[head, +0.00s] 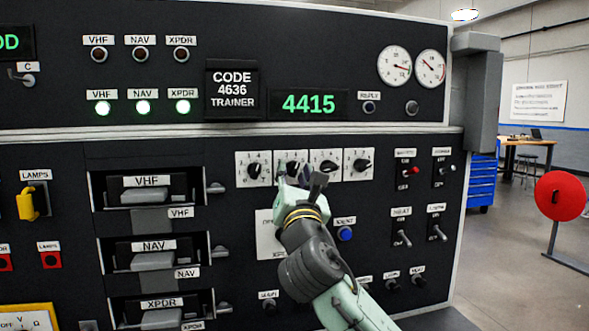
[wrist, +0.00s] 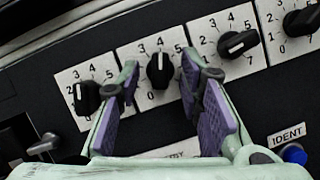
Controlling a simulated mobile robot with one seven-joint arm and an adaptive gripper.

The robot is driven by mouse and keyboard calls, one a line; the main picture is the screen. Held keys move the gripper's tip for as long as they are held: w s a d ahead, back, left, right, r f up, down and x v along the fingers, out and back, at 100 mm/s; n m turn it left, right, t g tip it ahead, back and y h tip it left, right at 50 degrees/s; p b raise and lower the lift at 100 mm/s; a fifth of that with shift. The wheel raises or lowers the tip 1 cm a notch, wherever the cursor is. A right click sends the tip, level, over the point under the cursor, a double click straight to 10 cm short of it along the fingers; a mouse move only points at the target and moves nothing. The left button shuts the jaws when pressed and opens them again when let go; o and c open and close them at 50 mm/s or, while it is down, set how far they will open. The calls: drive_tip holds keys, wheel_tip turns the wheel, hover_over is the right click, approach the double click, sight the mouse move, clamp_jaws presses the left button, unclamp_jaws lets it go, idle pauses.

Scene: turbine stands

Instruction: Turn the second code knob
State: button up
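The second code knob (wrist: 160,71) is black with a white mark on a white numbered plate; the mark points up toward the 4. My gripper (wrist: 161,72) is open in the wrist view, with one purple-padded finger on each side of this knob and a visible gap to each. In the head view my gripper (head: 301,183) is in front of the second knob (head: 292,169) and partly covers its plate. The green display (head: 309,104) reads 4415. The placard (head: 232,89) reads CODE 4636 TRAINER.
The first knob (wrist: 86,97) and third knob (wrist: 237,43) sit close on either side, with the fourth knob (wrist: 300,20) beyond. A blue IDENT button (wrist: 294,154) is at lower right. Drawer-like VHF, NAV and XPDR units with side latches (head: 215,187) stand left.

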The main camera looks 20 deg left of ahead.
drive_tip(key=shift+w+r, duration=0.1)
drive_tip(key=shift+w, duration=0.05)
drive_tip(key=shift+c, duration=0.2)
clamp_jaws()
idle(0.3)
